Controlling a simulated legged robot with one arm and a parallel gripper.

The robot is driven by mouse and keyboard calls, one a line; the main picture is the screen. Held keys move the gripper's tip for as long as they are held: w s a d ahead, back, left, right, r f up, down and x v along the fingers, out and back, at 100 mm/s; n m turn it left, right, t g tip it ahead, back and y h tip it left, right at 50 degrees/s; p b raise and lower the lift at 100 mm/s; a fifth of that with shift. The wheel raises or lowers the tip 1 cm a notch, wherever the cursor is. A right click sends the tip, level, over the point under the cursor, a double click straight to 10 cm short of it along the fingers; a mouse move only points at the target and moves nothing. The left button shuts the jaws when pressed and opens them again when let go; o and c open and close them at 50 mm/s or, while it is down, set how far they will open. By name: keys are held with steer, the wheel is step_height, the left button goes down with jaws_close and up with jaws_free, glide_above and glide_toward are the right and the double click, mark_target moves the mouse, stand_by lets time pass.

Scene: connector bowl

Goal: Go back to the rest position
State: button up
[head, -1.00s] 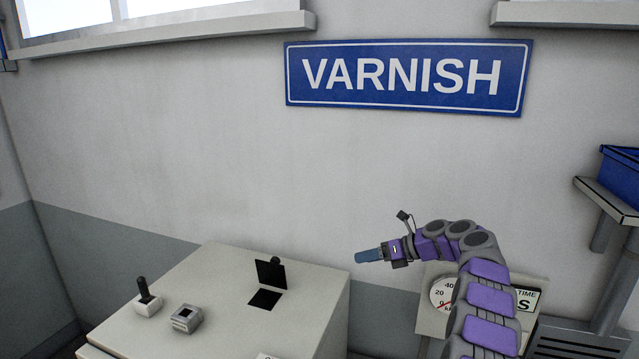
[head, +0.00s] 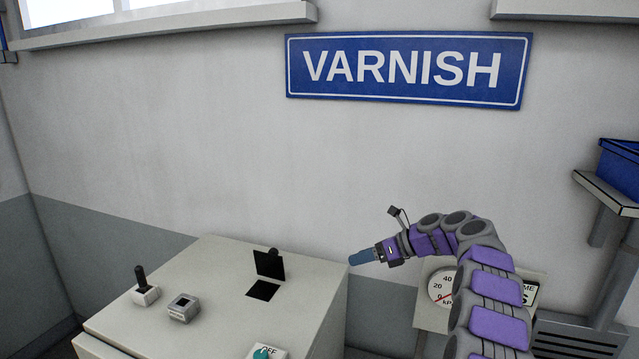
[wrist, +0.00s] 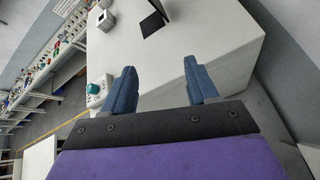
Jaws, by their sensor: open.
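My gripper (head: 362,257) is at the end of the purple and grey arm, in the air by the right back edge of the white cabinet (head: 225,255) in the head view. In the wrist view its two blue fingers (wrist: 162,88) are spread apart with nothing between them. The cabinet top (wrist: 195,60) lies beyond the fingers there. It carries an open black flap (head: 269,264) over a dark square opening (head: 263,291), a black-handled lever (head: 144,286), a small grey box (head: 184,307) and a teal knob (head: 262,353).
A blue VARNISH sign (head: 408,70) hangs on the wall. A dial gauge (head: 441,288) is behind my arm. A blue bin (head: 620,163) sits on a shelf (head: 607,194) at right. Racks of small parts (wrist: 45,60) show at left in the wrist view.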

steer(key=s+a+f+n+g+h+b, duration=0.1)
steer(key=s+a+f+n+b, duration=0.2)
steer(key=s, duration=0.5)
steer(key=s+a+f+n+g+h+b, duration=0.25)
steer(key=s+n+b, duration=0.2)
steer(key=s, duration=0.25)
steer(key=s+a+f+n+b, duration=0.25)
steer(key=s+n, duration=0.25)
steer(key=s, duration=0.3)
steer(key=s+d+f+n+h+b, duration=0.2)
steer(key=s+f, duration=0.5)
steer(key=s, duration=0.4)
steer(key=s+d+f+n+g+h+b, duration=0.1)
steer(key=s+d+f+n+h+b, duration=0.2)
steer(key=s, duration=0.8)
steer(key=s+d+f+n+g+h+b, duration=0.1)
steer(key=s+d+f+n+h+b, duration=0.2)
steer(key=s+d+f+n+b, duration=0.3)
steer(key=s+f+n+b, duration=0.1)
steer(key=s+f+n, duration=0.2)
steer(key=s+f, duration=0.2)
steer(key=shift+s+f+b, duration=0.15)
steer(key=shift+s+b, duration=0.2)
steer(key=shift+s, duration=0.25)
